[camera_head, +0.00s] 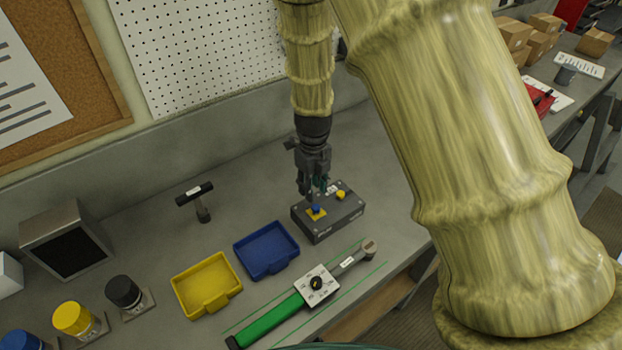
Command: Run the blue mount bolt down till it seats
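The dark grey turret plate block (338,222) sits on the grey bench right of the blue tray. The blue mount bolt (316,210) stands in its left part, on a yellow patch. A yellow bolt (341,195) stands farther right on the same block. My gripper (315,194) points down just above the block, close over the blue bolt. The view is too small to tell whether the fingers touch the bolt or how far they are apart. How deep the bolt sits is not clear.
A torque wrench with a green handle (277,323) lies in front of the block. A blue tray (283,270), a yellow tray (219,309) and a black-headed hammer (201,205) are to the left. Several coloured jars (123,292) stand at the far left. A pegboard (190,50) rises behind.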

